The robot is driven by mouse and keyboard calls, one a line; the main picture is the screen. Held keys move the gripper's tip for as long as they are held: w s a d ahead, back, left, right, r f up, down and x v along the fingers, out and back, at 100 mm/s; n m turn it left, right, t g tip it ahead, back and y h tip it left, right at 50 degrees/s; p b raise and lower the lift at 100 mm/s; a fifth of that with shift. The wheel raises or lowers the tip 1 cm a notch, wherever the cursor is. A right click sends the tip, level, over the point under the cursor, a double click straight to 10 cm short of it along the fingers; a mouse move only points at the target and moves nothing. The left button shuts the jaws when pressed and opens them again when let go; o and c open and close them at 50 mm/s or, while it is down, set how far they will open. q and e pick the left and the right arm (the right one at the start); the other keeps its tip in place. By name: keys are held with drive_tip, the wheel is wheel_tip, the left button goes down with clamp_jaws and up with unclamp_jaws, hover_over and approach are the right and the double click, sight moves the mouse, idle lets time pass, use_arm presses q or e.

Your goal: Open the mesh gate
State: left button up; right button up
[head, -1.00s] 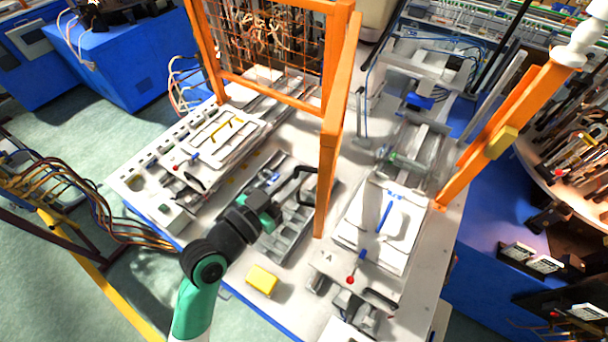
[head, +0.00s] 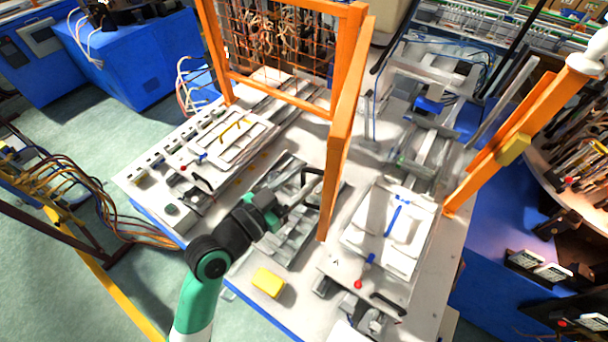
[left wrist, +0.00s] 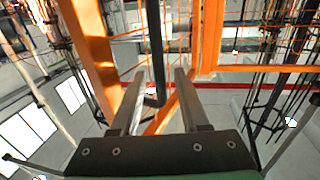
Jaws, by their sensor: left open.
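The mesh gate is an orange frame (head: 342,130) with wire mesh (head: 280,45), standing over the middle of the workbench in the head view. A dark bar, which looks like its handle (head: 318,174), sticks out low on the near post. My left gripper (head: 312,185) is close by this bar, left of the post. In the left wrist view its two fingers (left wrist: 160,78) are apart, and the dark hooked bar (left wrist: 154,50) runs between them without visible contact on both sides. Orange frame parts (left wrist: 208,40) fill the background there. My right gripper is not in view.
A yellow block (head: 268,282) lies on the bench's front part. White fixtures with toggle clamps stand left (head: 218,145) and right (head: 392,230) of the gate. Another orange post (head: 490,155) rises at the right. Open floor (head: 60,270) lies at the left.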

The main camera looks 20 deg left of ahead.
use_arm(q)
drive_tip(key=v, duration=1.1)
drive_tip(key=shift+s+a, duration=0.15)
drive_tip(key=shift+s, duration=0.15)
drive_tip(key=shift+r, duration=0.1)
